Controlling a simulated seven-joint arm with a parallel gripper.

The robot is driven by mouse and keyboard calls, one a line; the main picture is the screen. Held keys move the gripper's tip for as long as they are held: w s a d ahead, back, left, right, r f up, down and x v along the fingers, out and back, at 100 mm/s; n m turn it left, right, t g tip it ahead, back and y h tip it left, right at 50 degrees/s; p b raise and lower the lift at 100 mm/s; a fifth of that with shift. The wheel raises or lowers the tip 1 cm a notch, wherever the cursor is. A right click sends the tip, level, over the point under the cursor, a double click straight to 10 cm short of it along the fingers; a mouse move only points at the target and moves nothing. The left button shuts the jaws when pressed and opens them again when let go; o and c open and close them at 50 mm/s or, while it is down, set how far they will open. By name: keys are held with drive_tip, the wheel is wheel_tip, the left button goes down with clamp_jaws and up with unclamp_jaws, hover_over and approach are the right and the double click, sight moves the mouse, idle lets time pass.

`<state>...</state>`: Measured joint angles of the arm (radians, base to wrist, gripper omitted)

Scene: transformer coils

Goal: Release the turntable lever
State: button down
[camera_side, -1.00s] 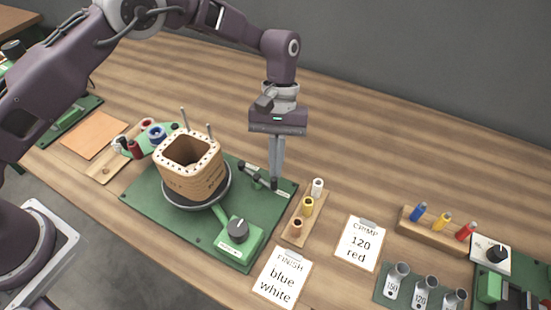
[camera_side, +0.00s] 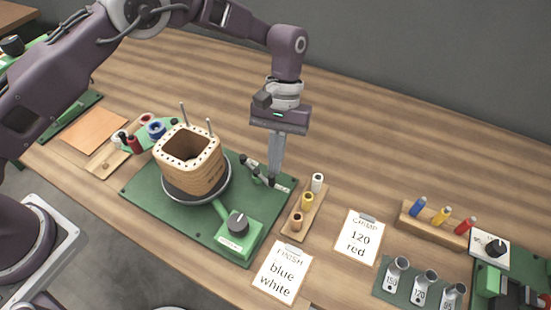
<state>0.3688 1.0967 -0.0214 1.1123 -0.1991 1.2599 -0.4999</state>
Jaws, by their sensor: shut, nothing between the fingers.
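The turntable (camera_side: 167,195) is a dark round plate on a green base board (camera_side: 150,205). A tan coil former (camera_side: 195,178) with two upright metal pins stands on it. A small dark lever (camera_side: 251,169) lies on the board to the right of the turntable. My gripper (camera_side: 271,182) points straight down with its fingers together and empty. Its tips are at the lever's right end; I cannot tell whether they touch it.
A green box with a black knob (camera_side: 238,224) sits at the board's front corner. Two cards, reading FINISH blue white (camera_side: 283,272) and CRIMP 120 red (camera_side: 359,238), lie in front.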

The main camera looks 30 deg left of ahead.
drive_tip(key=v, duration=0.7)
drive_tip(key=s+a+r+t, duration=0.2)
drive_tip(key=s+a+r, duration=0.3)
drive_tip(key=r, duration=0.4)
drive_tip(key=s+a+r+t, duration=0.25)
drive_tip(key=a+r, duration=0.35)
drive_tip(key=r, duration=0.4)
drive_tip(key=s+a+m+t, duration=0.1)
drive_tip(key=s+a, duration=0.3)
drive_tip(key=s, duration=0.5)
drive_tip(key=s+a+f+m+t+y, duration=0.1)
drive_tip(key=s+a+t, duration=0.3)
drive_tip(key=s, duration=0.6)
drive_tip(key=shift+a, duration=0.7)
